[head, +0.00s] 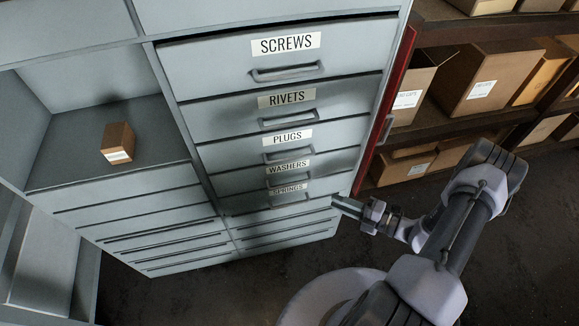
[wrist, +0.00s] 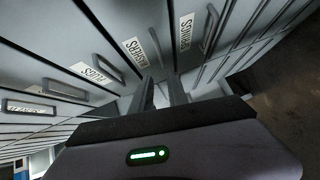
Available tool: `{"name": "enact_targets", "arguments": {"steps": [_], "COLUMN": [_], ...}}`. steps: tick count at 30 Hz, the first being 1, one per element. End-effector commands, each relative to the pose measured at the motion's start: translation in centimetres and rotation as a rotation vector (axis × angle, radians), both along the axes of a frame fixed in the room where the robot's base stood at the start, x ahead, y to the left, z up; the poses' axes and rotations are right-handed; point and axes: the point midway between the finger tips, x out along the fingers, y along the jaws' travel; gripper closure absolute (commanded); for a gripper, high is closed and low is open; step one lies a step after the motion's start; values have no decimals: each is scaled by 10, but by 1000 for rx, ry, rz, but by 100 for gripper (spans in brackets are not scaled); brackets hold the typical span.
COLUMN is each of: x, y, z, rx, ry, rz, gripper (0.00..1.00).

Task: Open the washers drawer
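The washers drawer (head: 235,181) is shut in the grey cabinet, between the plugs and springs drawers. Its label (head: 288,167) and bar handle (head: 288,180) face out.
The plugs drawer (head: 228,153) above and springs drawer (head: 240,203) below are shut, each with a protruding handle. An open red door edge (head: 388,105) stands at the cabinet's right. Shelves with cardboard boxes (head: 485,80) are beyond it. A small box (head: 117,142) sits in the left compartment.

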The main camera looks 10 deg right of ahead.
Motion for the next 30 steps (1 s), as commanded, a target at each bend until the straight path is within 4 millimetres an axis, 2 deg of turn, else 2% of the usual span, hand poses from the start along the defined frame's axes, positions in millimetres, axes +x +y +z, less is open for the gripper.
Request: {"name": "enact_targets", "arguments": {"steps": [5, 12, 18, 24, 30], "x": [20, 69, 99, 115, 119], "y": [23, 74, 104, 120, 124], "z": [-8, -18, -23, -25, -25], "rx": [9, 6, 5, 4, 4], "ry": [6, 4, 4, 3, 3], "rz": [-1, 3, 2, 0, -1], "gripper": [80, 80, 80, 80, 80]}}
